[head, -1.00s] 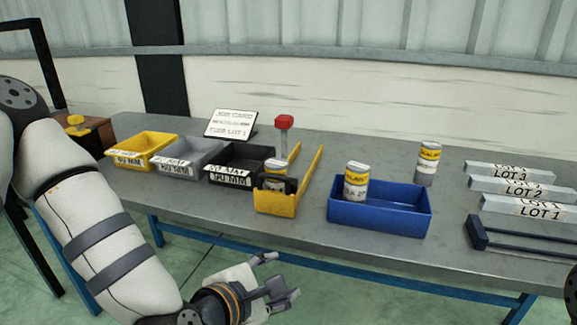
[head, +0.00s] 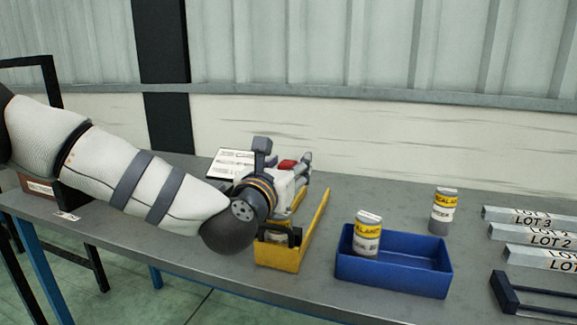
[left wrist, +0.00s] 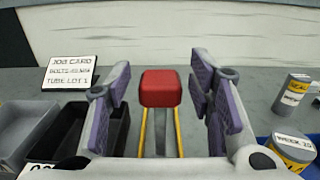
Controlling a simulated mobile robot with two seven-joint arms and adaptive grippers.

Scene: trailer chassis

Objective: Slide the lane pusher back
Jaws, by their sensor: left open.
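The lane pusher has a red block-shaped knob (head: 288,166), seen in the left wrist view (left wrist: 163,88) above a lane with two yellow rails. My left gripper (left wrist: 161,85) is open, with one purple-padded finger on each side of the knob and a gap on both sides. In the head view my left gripper (head: 298,167) reaches over the yellow lane (head: 318,222) from the left and hides most of the pusher. My right gripper is not in view.
A blue bin (head: 392,278) holding a can (head: 367,234) stands right of the lane, with another can (head: 442,212) behind it. Black (left wrist: 108,125) and grey (left wrist: 28,125) bins and a job card (left wrist: 70,73) are on the left. LOT bars (head: 540,236) lie far right.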

